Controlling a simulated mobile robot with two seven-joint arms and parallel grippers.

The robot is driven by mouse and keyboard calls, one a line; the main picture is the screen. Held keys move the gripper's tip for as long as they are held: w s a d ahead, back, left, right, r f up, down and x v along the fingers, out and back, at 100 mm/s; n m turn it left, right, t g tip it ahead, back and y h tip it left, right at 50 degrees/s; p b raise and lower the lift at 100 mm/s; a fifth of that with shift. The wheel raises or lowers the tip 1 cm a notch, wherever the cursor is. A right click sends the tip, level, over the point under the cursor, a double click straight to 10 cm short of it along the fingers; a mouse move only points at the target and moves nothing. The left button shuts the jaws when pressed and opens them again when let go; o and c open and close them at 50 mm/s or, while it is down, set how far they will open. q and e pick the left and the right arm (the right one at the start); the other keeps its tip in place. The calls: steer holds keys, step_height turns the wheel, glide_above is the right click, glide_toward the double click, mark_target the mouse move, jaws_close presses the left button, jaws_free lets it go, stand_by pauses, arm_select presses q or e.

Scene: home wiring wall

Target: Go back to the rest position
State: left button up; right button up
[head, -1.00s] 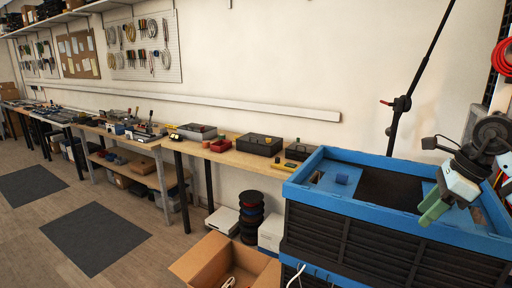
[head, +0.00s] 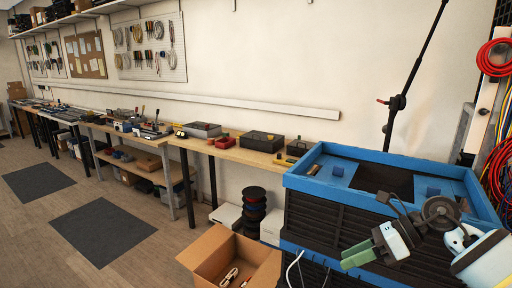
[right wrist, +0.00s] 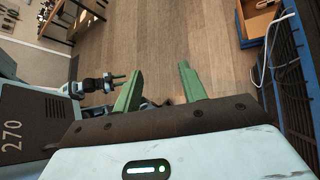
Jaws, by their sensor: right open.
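My right gripper (head: 357,255), with green fingers on a white and black wrist, is in front of the blue-rimmed crate in the head view. In the right wrist view its two green fingers (right wrist: 160,82) stand apart with nothing between them, above the wooden floor. A dark two-pronged part on a jointed arm (right wrist: 105,83) shows at the left of the right wrist view; I cannot tell whether it is my left gripper. The left arm does not show in the head view.
A long workbench (head: 232,152) runs along the wall. Red and blue cables (head: 497,165) hang at the right.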

steer(key=s+a+f+m+t+y, duration=0.75)
steer(key=a+m+t, duration=0.25)
steer(key=m, duration=0.7)
steer(key=s+d+f+m+t+h+p, duration=0.1)
steer(key=s+d+f+m+t+h, duration=0.2)
steer(key=f+m+h, duration=0.5)
steer(key=s+d+f+m+t+h, duration=0.2)
steer(key=s+d+f+m+h, duration=0.25)
steer(key=m, duration=0.65)
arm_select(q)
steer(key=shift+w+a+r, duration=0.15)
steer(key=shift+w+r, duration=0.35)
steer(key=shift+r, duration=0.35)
arm_select(e)
steer(key=s+d+f+m+g+h, duration=0.1)
steer(key=s+f+m+g+h, duration=0.1)
steer(key=s+f, duration=0.5)
steer(key=s+f+m+g+h, duration=0.2)
steer(key=s+f+m+g, duration=0.3)
steer(key=s, duration=0.8)
step_height(320, 180, down, 3)
steer(key=shift+d+r+m, duration=0.2)
steer(key=shift+d+m, duration=0.15)
steer(key=shift+m, duration=0.65)
